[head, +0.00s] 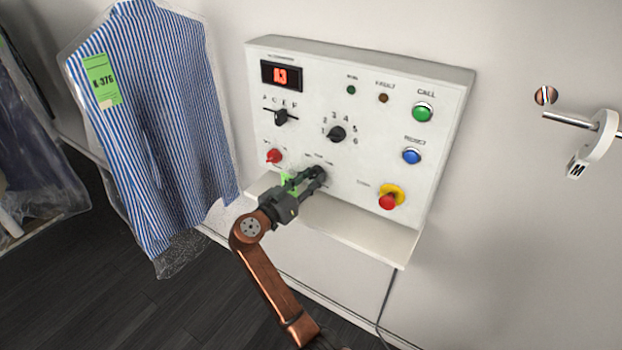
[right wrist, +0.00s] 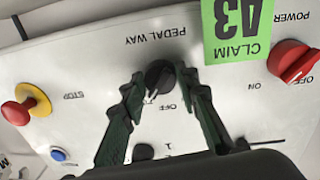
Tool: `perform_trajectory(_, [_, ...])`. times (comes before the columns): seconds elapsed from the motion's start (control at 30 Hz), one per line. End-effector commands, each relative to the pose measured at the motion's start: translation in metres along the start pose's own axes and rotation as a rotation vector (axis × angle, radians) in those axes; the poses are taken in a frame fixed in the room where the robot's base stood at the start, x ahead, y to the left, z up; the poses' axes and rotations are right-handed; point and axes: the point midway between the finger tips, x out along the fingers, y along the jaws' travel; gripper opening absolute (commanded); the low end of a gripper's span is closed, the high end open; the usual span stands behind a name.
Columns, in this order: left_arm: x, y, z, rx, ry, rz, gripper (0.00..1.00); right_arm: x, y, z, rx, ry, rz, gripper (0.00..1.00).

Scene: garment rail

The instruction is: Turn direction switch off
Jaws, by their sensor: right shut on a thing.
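The direction switch, a black rotary knob (right wrist: 158,72), sits low on the white control panel (head: 310,165), with an OFF mark beside it. My right gripper (head: 318,174) reaches the panel from below. In the right wrist view its two dark fingers (right wrist: 164,80) stand on either side of the knob, shut on it. The knob's pointer is partly hidden by the fingers, so I cannot tell its exact setting. My left gripper is not in view.
Near the gripper are the red power switch (head: 274,156), a green claim tag (right wrist: 236,28) and the red stop button (head: 388,201) on yellow. A numbered knob (head: 336,134) and a lever (head: 281,116) sit above. A bagged striped shirt (head: 165,125) hangs left; a shelf (head: 360,238) juts out below.

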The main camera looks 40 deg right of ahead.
Motion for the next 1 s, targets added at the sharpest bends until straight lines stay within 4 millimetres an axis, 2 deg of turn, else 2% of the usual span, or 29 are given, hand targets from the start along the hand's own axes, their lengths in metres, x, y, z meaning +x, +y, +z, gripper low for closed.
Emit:
perform_trajectory(0.27, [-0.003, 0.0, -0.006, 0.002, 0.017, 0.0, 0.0, 0.0, 0.0, -0.001, -0.038, 0.003, -0.001, 0.04])
perform_trajectory(0.37, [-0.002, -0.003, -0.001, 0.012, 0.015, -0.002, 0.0, 0.0, 0.001, -0.001, -0.082, 0.007, 0.0, 0.04])
perform_trajectory(1.0, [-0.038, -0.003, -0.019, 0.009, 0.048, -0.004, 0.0, 0.0, 0.002, -0.002, -0.548, 0.043, 0.004, 0.04])
